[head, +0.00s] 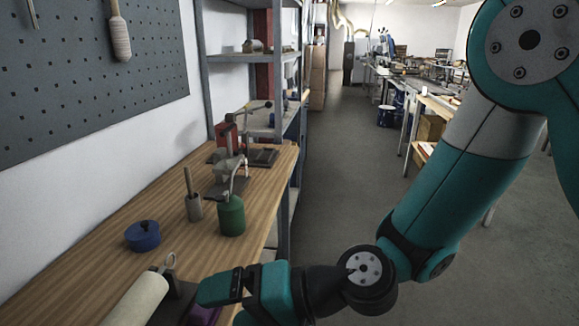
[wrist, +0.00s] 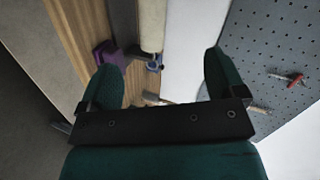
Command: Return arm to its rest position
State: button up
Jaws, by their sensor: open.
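My gripper (head: 222,303) is at the bottom middle of the head view, low over or beside the near end of the wooden bench (head: 175,210). In the wrist view my gripper (wrist: 162,78) shows two dark green fingers spread apart, with nothing held between them. My teal and grey arm reaches down from the upper right of the head view, bent at the elbow. The exact gap between the fingers and the bench cannot be told.
A cream roll (head: 137,300) and a purple object (head: 204,315) are close to my gripper. A blue lidded pot (head: 142,236), a green canister (head: 231,216) and a grey holder (head: 194,207) stand on the bench. A pegboard (head: 90,80) hangs left. The aisle floor (head: 340,190) is clear.

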jog(key=s+d+r+n+h, duration=0.1)
jog(key=s+d+r+h, duration=0.1)
jog(key=d, duration=0.5)
jog(key=s+d+r+n+h, duration=0.2)
jog(key=d+r+h, duration=0.1)
jog(key=d, duration=0.5)
jog(key=s+d+r+n+h, duration=0.2)
jog(key=d+h, duration=0.2)
jog(key=d, duration=0.4)
jog(key=shift+s+d+r+h, duration=0.15)
jog(key=shift+s+r+h, duration=0.1)
jog(key=shift+s+h, duration=0.15)
